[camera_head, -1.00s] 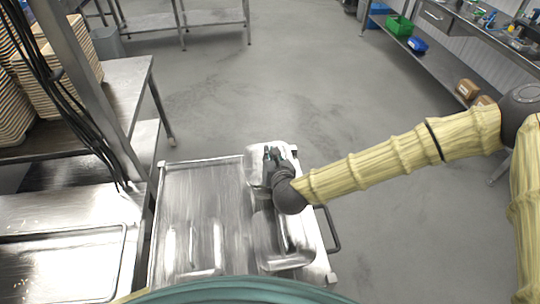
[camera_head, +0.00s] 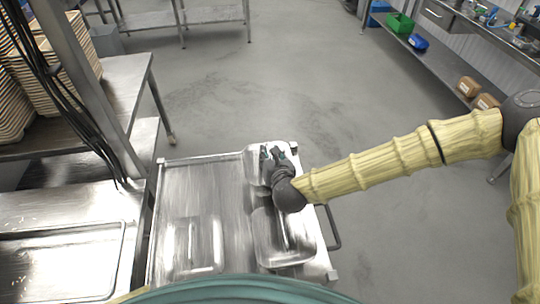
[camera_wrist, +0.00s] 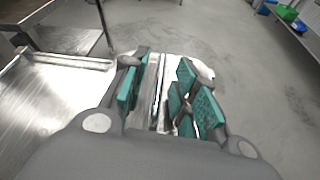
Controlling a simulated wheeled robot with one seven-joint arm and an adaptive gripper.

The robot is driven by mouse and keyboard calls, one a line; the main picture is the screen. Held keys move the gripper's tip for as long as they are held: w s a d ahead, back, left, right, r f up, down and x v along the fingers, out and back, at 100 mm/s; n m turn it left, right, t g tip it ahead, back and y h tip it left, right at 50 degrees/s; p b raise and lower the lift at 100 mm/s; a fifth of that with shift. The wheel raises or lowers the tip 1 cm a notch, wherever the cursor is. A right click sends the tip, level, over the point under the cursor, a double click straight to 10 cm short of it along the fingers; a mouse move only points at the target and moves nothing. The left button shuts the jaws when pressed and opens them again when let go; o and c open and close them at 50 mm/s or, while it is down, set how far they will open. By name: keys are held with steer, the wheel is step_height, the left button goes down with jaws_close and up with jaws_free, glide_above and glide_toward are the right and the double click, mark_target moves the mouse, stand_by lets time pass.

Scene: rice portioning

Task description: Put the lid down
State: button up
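My gripper (camera_head: 274,155) is low over the far right part of the steel cart. Its dark fingers with teal pads stand apart in the wrist view (camera_wrist: 163,95), with bright metal showing in the gap. A pale, shiny metal piece, which looks like the lid (camera_head: 252,164), lies under and around the fingertips at the cart's far right corner. My fingers hide its middle, so I cannot tell whether they touch it. An open steel pan (camera_head: 283,257) stands nearer on the cart's right side. A rectangular shiny outline (camera_head: 195,245) shows at the cart's near left; I cannot tell whether it is a piece or a reflection.
The cart top (camera_head: 200,180) is bare at its far left. A steel counter (camera_head: 60,220) adjoins it on the left, with a post and cables. The cart's handle (camera_head: 331,228) sticks out on the right. Open floor lies beyond.

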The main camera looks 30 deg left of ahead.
steer(key=shift+r, duration=0.1)
steer(key=shift+r+p, duration=0.8)
steer(key=shift+p, duration=0.05)
steer(key=b+v, duration=0.3)
steer(key=v, duration=0.8)
steer(key=shift+s+d+b, duration=0.25)
steer(key=shift+s+b, duration=0.05)
steer(key=shift+s, duration=0.05)
steer(key=shift+f, duration=0.1)
